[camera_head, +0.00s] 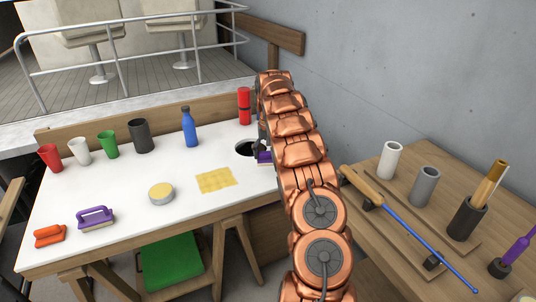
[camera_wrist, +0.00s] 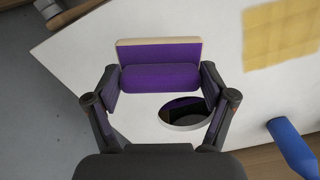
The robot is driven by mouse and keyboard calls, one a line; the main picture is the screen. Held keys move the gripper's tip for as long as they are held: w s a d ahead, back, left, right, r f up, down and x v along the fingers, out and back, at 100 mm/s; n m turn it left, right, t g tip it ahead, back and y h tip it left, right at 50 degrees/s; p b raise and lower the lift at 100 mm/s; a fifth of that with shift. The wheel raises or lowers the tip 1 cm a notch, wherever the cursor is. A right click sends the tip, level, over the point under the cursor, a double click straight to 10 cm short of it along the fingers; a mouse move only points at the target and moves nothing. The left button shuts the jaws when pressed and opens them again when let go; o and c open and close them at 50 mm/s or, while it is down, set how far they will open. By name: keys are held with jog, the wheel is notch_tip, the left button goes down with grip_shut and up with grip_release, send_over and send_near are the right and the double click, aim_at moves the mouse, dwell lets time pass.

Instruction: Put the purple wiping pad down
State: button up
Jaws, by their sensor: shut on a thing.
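The purple wiping pad (camera_wrist: 160,76), with a beige strip along its far edge, is held between the fingers of my gripper (camera_wrist: 160,82) in the wrist view. The fingers press on its two ends. In the head view a small bit of the purple pad (camera_head: 264,157) shows at my gripper (camera_head: 260,148), near the right end of the white table (camera_head: 130,185); my arm hides most of it. The pad is over or close to the tabletop; I cannot tell whether it touches.
A yellow cloth (camera_head: 215,180), a round tin (camera_head: 161,193), a purple-handled brush (camera_head: 96,218) and an orange brush (camera_head: 49,235) lie on the table. A blue bottle (camera_head: 190,128) and red flask (camera_head: 244,106) stand behind.

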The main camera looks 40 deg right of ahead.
jog(key=shift+f+b, duration=0.9)
jog(key=shift+f, duration=1.6)
jog(key=shift+f, duration=0.2)
jog(key=shift+f+b, duration=0.3)
jog(key=shift+f, duration=0.25)
jog(key=shift+f, duration=0.3)
jog(key=o, duration=1)
jog(key=shift+c, duration=0.2)
notch_tip(320, 180, up, 11)
jog(key=shift+w+f, duration=0.1)
jog(key=shift+r, duration=0.6)
